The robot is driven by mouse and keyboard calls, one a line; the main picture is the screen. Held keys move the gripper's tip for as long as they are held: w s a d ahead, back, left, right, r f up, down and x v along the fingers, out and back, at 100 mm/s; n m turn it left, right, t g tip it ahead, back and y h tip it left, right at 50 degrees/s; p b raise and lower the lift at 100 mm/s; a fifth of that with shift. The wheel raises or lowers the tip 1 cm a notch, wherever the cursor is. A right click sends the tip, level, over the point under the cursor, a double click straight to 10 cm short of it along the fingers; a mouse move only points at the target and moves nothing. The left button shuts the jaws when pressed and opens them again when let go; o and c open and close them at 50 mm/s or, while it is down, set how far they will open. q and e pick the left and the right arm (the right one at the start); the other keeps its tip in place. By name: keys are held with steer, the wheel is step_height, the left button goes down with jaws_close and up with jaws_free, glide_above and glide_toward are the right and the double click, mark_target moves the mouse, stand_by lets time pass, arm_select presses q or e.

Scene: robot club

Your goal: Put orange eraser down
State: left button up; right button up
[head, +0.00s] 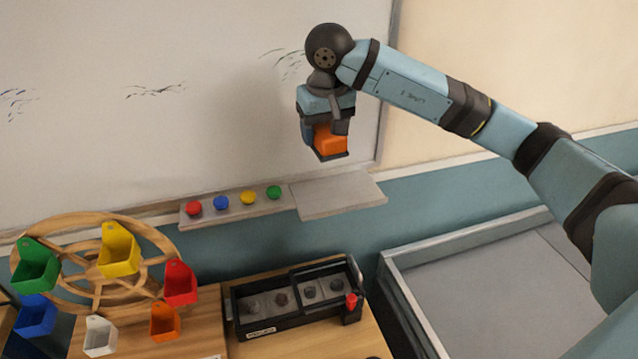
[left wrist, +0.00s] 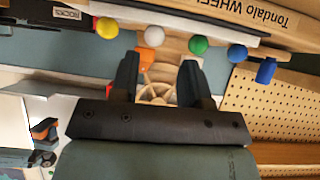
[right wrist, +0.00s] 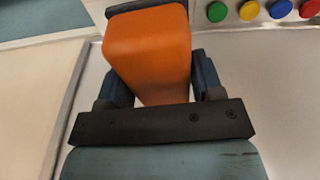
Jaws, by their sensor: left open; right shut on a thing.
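The orange eraser (head: 331,139) has an orange body and a dark bottom layer. My right gripper (head: 328,132) is shut on it and holds it in the air in front of the whiteboard (head: 180,110), above the ledge. In the right wrist view the eraser (right wrist: 150,50) fills the space between the fingers. A bare grey ledge (head: 340,197) sticks out below the whiteboard's right end, apart from the eraser. My left gripper (left wrist: 158,78) is open and empty in the left wrist view; it is not in the head view.
Red, blue, yellow and green buttons (head: 221,203) sit on a strip left of the bare ledge. Below are a wooden wheel with coloured bins (head: 118,249) and a black-framed box (head: 295,298) on a wooden table. A grey-floored bin (head: 500,285) stands at the right.

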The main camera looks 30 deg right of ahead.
arm_select(q)
steer(key=shift+d+f+b, duration=0.1)
steer(key=shift+f+b, duration=0.3)
steer(key=shift+f, duration=0.15)
steer(key=shift+r, duration=0.1)
arm_select(e)
steer(key=d+r+m, duration=0.1)
steer(key=d+r, duration=0.3)
steer(key=r, duration=0.1)
steer(key=f+p, duration=0.1)
steer(key=f, duration=0.8)
steer(key=f+p, duration=0.1)
steer(key=f, duration=0.4)
steer(key=shift+w+d+f+p, duration=0.15)
steer(key=shift+w+f+p, duration=0.05)
steer(key=shift+w+p, duration=0.15)
steer(key=shift+f, duration=0.5)
step_height(320, 180, down, 3)
steer(key=shift+f+p, duration=0.15)
steer(key=shift+p, duration=0.2)
arm_select(q)
steer(key=r, duration=0.3)
steer(key=shift+w+a, duration=0.1)
steer(key=shift+a, duration=0.2)
